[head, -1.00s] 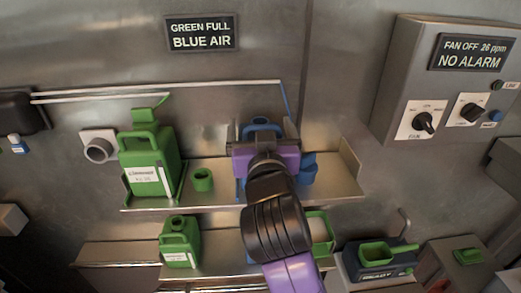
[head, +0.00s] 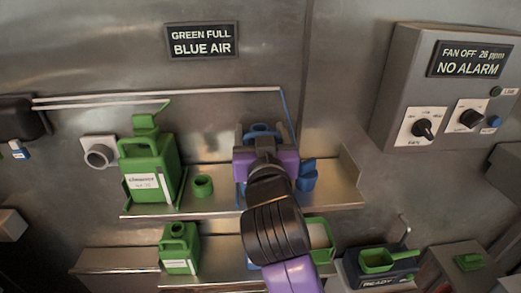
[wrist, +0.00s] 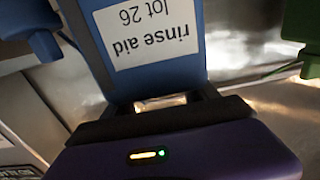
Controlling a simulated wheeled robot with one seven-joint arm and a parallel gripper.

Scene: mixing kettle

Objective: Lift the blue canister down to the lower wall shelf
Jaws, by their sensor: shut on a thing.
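The blue canister stands upright on the upper wall shelf (head: 335,190), mostly hidden behind my gripper; its blue handle top (head: 261,128) shows above. In the wrist view the canister (wrist: 93,50) carries a white label reading "rinse aid lot 26", upside down. My gripper (head: 264,145) is shut on the blue canister, with its purple body in front of it. The lower wall shelf (head: 215,271) lies below; my arm hides part of it.
A control box (head: 425,85) juts out at right.

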